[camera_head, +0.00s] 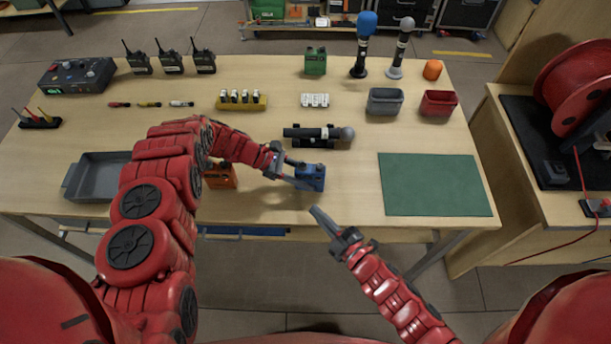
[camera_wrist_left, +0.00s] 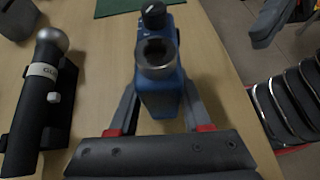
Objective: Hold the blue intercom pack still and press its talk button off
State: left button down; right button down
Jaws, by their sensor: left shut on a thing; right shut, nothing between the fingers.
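The blue intercom pack (camera_head: 311,177) stands upright on the wooden table near its front edge. My left gripper (camera_head: 300,177) is shut on it from the left, with one finger on each side. In the left wrist view the pack (camera_wrist_left: 161,95) sits between the fingers, with a dark knob and a round socket on its top. I cannot make out the talk button or its state. My right gripper (camera_head: 317,212) is shut and empty, in front of the pack and a little lower in the picture, apart from it.
A microphone on a dark cradle (camera_head: 313,139) lies just behind the pack. An orange pack (camera_head: 219,177) stands to the left, partly behind my left arm. A green mat (camera_head: 434,185) lies to the right. A grey tray (camera_head: 75,184) is at far left. Bare table lies between pack and mat.

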pick_arm(q)
jog(key=shift+c, duration=1.4)
grip_release()
